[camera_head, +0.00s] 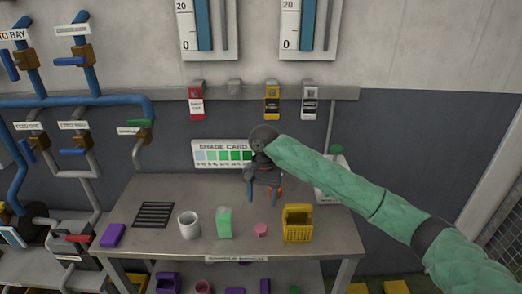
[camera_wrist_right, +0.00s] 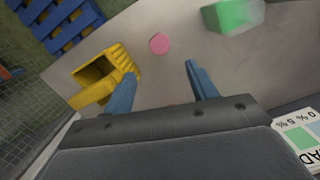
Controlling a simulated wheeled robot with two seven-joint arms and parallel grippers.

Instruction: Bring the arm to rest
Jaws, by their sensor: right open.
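My right arm, in a green sleeve, reaches in from the right in the head view. Its right gripper (camera_head: 264,200) hangs above the back part of the grey table (camera_head: 170,190), pointing down. In the right wrist view its two blue fingers (camera_wrist_right: 160,78) are apart with nothing between them. The pink cup-like piece (camera_head: 261,230) and the yellow crate (camera_head: 297,237) stand below and in front of the gripper. My left gripper is not in view.
A white cup (camera_head: 189,227), a green-and-white block (camera_head: 224,224), a black grille (camera_head: 154,214) and a purple block (camera_head: 113,235) are on the table. A shade card (camera_head: 221,154) stands behind the gripper. Pipes with valves (camera_head: 74,102) fill the left wall.

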